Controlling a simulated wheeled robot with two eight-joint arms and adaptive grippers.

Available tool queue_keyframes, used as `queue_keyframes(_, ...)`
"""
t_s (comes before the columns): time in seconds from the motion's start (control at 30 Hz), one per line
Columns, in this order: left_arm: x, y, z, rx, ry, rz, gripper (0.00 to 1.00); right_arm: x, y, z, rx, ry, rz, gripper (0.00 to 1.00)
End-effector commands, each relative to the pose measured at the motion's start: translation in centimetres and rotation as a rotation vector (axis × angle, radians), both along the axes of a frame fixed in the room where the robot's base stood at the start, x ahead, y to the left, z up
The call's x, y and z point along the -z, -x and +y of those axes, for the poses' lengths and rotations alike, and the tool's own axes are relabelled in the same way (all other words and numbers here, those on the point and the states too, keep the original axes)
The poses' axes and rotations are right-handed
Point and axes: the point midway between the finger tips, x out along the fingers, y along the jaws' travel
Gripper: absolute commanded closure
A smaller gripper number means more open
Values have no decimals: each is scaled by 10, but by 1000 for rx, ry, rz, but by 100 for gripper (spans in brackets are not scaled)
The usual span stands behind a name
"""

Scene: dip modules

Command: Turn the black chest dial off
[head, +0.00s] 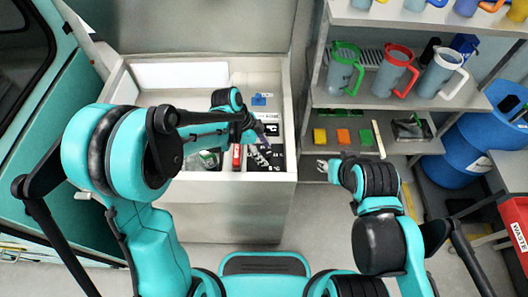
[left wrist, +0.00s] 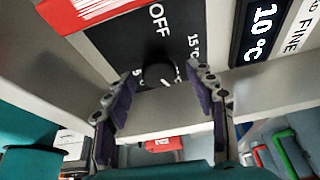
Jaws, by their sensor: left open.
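The black dial (left wrist: 160,75) sits on a black panel (left wrist: 125,35) marked OFF and 15°C, with a partly hidden 5 at its lower left. A small white mark shows near the dial's lower right edge, but I cannot tell its exact setting. In the head view the panel (head: 264,158) is in the front right of the open white chest (head: 235,182). My left gripper (head: 258,132) reaches over it and is open, its fingers either side of the dial in the left wrist view. Contact is unclear. My right gripper (head: 330,167) is right of the chest, jaws unclear.
A display (left wrist: 262,25) reading 10°C is beside the panel. The shelf unit (head: 410,100) at right holds mugs and colored blocks. A blue barrel (head: 470,150) and a red waste bin (head: 515,225) stand farther right.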

Motion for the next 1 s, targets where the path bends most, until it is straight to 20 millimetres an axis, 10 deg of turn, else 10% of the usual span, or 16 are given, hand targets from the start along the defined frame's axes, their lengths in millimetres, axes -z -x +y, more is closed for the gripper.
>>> queue_keyframes(0.27,2,0,-1,0,0,0,44,0,0,0,0,0,0,60)
queue_keyframes(0.47,2,0,-1,-1,0,0,92,0,0,0,0,0,0,60)
queue_keyframes(1.0,2,1,-1,-118,-1,-1,94,2,0,0,0,0,0,60)
